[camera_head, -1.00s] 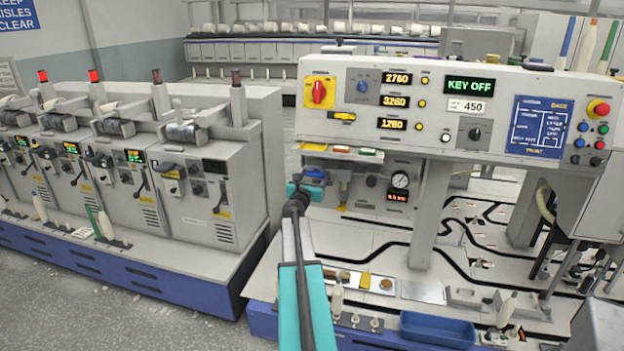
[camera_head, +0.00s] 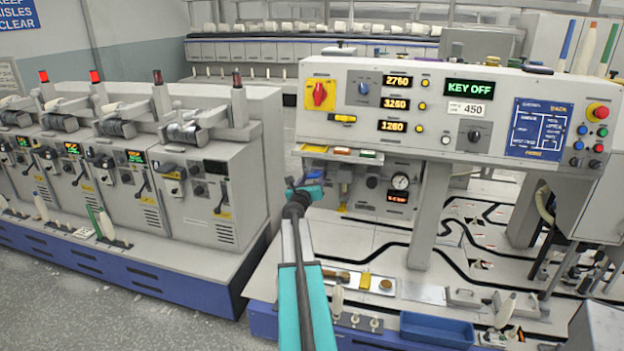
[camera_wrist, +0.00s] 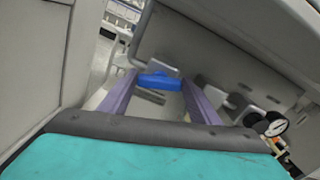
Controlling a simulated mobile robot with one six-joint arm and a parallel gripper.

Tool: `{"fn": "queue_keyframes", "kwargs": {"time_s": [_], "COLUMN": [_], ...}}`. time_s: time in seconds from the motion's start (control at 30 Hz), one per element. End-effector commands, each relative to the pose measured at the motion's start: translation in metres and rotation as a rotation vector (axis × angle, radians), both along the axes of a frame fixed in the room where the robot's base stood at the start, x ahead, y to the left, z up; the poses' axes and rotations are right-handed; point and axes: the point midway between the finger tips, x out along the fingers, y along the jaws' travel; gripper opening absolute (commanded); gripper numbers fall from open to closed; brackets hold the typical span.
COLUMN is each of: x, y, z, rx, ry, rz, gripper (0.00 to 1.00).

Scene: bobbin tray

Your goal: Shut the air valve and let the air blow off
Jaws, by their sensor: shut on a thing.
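The air valve has a blue handle (camera_wrist: 160,82), seen in the wrist view between my purple fingers. My gripper (camera_wrist: 158,85) is shut on this handle, one finger at each end of it. In the head view my gripper (camera_head: 311,184) reaches under the left end of the control panel; the handle there is mostly hidden by it. A round white pressure gauge (camera_head: 400,181) sits to the right of it, with a small red-lit readout (camera_head: 398,196) below; its figures are too small to read surely. The gauge also shows in the wrist view (camera_wrist: 276,124).
The control panel (camera_head: 300,125) overhangs my gripper, with a red rotary switch (camera_head: 319,95) and a lit "KEY OFF" display (camera_head: 470,87). A panel post (camera_head: 430,215) stands right of the gauge. A blue tray (camera_head: 437,328) lies at the front. Grey winding units (camera_head: 215,190) stand left.

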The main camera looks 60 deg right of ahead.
Motion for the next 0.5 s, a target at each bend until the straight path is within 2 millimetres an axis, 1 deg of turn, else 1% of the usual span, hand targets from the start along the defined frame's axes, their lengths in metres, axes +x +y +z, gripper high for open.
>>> {"fn": "queue_keyframes", "kwargs": {"time_s": [0.03, 0.5], "x": [-0.0061, -0.0052], "y": [-0.0048, -0.0047], "z": [0.0036, 0.0036], "rx": [-0.016, -0.148], "ry": [0.038, 0.462], "rz": [-0.015, -0.016], "gripper": [0.34, 0.34]}}
